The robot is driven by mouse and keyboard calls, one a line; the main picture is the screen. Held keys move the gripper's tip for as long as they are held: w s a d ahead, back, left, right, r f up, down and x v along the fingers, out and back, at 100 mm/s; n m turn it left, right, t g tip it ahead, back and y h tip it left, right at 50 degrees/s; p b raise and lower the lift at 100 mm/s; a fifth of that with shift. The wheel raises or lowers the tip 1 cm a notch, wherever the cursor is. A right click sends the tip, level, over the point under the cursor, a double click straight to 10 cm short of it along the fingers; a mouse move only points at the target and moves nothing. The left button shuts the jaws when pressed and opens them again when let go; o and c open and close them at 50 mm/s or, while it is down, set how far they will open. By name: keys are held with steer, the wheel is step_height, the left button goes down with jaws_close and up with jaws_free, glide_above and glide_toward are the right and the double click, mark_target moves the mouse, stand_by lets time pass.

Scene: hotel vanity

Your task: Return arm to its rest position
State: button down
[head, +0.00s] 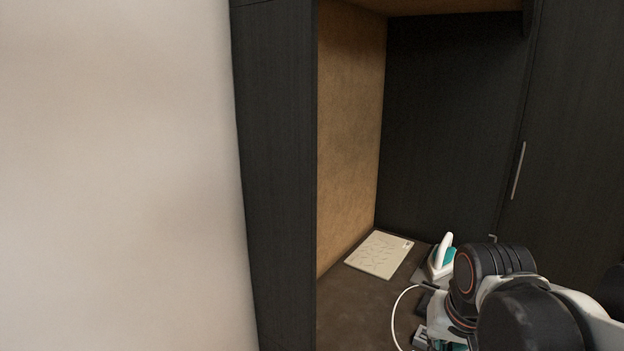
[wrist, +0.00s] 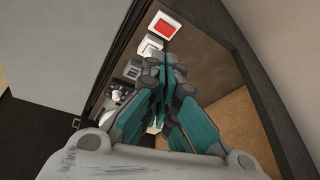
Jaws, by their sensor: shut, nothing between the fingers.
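In the wrist view, my gripper (wrist: 166,68) has teal fingers that meet at their tips, with nothing visible between them. In the head view, my arm reaches in from the lower right over the vanity counter (head: 345,305). A little teal of the gripper shows at the bottom edge there, and its tips are out of sight or hidden.
A white and teal iron (head: 441,257) stands close beside my arm. A flat cream board (head: 380,254) lies left of it, with clear counter in front. A dark cabinet panel (head: 278,170) borders the niche. In the wrist view, a red-and-white box (wrist: 164,27) sits beyond the fingertips.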

steer(key=s+a+n+t+b, duration=0.1)
steer(key=s+a+n+t, duration=0.1)
steer(key=s, duration=0.4)
steer(key=shift+r+n+t, duration=0.35)
steer(key=shift+n+t, duration=0.25)
steer(key=shift+t, duration=0.1)
steer(key=w+d+f+m+g+y+p, duration=0.1)
steer(key=w+f+m+g, duration=0.25)
steer(key=w, duration=0.45)
steer(key=w+d+f+m+g, duration=0.1)
steer(key=w+f+m+g, duration=0.3)
steer(key=w, duration=0.4)
steer(key=shift+t, duration=0.55)
steer(key=f+b, duration=0.1)
steer(key=f, duration=0.4)
steer(key=a+f+b, duration=0.1)
steer(key=f+b, duration=0.1)
steer(key=f, duration=0.2)
steer(key=f+b, duration=0.2)
steer(key=f, duration=0.3)
steer(key=shift+w+a+f, duration=0.2)
steer(key=shift+w+f, duration=0.15)
